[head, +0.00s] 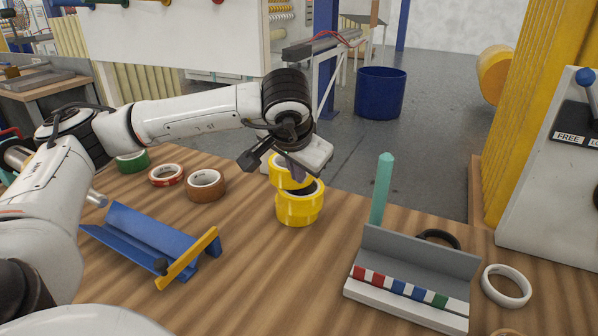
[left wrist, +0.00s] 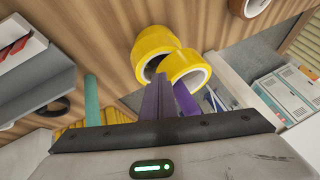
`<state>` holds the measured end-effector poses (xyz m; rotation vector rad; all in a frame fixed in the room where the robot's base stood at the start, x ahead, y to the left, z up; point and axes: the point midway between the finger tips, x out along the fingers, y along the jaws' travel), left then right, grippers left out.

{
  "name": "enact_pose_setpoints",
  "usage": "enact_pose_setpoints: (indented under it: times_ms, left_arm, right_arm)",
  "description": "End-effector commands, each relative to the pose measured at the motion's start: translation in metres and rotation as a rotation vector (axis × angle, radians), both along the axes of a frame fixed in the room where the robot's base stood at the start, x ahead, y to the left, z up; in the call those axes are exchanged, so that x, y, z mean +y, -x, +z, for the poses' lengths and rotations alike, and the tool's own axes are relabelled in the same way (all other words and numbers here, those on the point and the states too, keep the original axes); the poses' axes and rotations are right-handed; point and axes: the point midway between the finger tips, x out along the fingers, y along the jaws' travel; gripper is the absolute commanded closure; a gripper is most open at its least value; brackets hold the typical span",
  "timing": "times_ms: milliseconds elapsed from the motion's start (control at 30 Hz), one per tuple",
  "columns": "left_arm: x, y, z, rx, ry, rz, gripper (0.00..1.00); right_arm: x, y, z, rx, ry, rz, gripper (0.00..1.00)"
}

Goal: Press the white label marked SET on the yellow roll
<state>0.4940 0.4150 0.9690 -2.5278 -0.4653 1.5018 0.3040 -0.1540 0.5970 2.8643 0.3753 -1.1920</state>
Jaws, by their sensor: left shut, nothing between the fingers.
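Two yellow rolls of tape are stacked on the wooden table in the head view. The lower roll (head: 299,207) lies on the table and the upper roll (head: 282,178) sits on top, offset and tilted. In the left wrist view a yellow roll (left wrist: 150,45) and a second one (left wrist: 188,62) show just beyond my fingertips. My left gripper (head: 297,173) is shut and empty, its purple fingers (left wrist: 168,90) at the upper roll; I cannot tell whether they touch. No white label marked SET is readable in either view. My right gripper is not in view.
A blue holder (head: 150,240) with a yellow bar is at left. Brown (head: 206,186), red (head: 167,175) and green tape rolls (head: 132,162) lie behind. A grey stand (head: 415,262) with a teal post is at right. A panel labelled FREE (head: 569,137) stands far right.

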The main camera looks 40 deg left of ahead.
Motion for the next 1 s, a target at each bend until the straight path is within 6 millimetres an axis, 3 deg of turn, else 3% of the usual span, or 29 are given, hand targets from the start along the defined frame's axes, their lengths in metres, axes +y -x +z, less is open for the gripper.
enact_pose_setpoints:
  times_ms: [200, 333, 667, 1000]
  left_arm:
    - [0.002, -0.001, 0.001, -0.004, -0.003, 0.005, 0.99]
    - [0.002, 0.000, 0.001, -0.003, -0.002, 0.005, 0.79]
    - [0.000, 0.000, 0.003, -0.003, -0.001, 0.002, 0.79]
    - [-0.020, 0.025, 0.051, -0.006, -0.002, 0.001, 0.79]
  right_arm:
    - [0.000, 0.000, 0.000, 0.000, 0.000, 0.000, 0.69]
    - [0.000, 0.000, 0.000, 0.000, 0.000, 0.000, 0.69]
    - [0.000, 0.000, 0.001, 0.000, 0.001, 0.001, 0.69]
    - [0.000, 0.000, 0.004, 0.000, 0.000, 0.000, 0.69]
